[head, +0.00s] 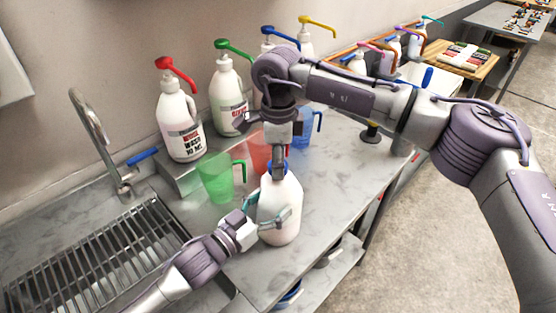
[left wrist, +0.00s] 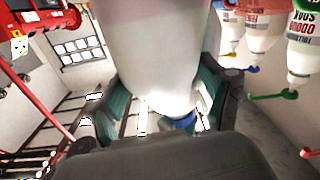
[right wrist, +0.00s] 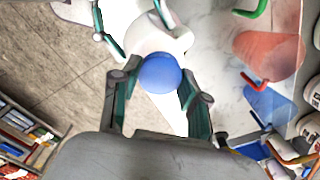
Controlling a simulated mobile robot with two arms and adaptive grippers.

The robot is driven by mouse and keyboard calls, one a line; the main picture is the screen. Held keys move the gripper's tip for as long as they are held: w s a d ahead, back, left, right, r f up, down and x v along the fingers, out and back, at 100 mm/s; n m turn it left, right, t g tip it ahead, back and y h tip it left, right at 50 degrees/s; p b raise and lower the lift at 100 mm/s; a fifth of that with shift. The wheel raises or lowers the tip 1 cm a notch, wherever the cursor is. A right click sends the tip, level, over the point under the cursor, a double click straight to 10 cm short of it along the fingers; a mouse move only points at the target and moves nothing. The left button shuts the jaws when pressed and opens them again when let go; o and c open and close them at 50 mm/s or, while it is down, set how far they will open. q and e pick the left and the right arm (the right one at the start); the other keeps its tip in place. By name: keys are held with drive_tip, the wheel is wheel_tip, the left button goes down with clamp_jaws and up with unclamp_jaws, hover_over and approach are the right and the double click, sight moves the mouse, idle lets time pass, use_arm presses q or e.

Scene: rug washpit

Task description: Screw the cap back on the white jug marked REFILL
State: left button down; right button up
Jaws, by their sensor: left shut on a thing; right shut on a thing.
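The white jug (head: 281,212) stands upright near the front edge of the steel counter; no REFILL marking shows on its visible side. My left gripper (head: 270,218) is shut around the jug's body from the left. The jug also fills the middle of the left wrist view (left wrist: 160,45). The blue cap (right wrist: 160,73) is at the top of the jug, between the fingers of my right gripper (right wrist: 160,85), which points straight down and is shut on it. In the head view the fingers partly hide the cap, so how far it is threaded cannot be told.
A green measuring jug (head: 216,180), a red one (head: 262,153) and a blue one (head: 303,128) stand close behind the jug. Pump bottles (head: 180,122) line a raised shelf by the wall. A sink with a grate (head: 95,265) and tap is at left.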

drive_tip(key=o, duration=1.4)
drive_tip(key=shift+c, duration=0.2)
wheel_tip(320, 180, up, 12)
use_arm(q)
unclamp_jaws()
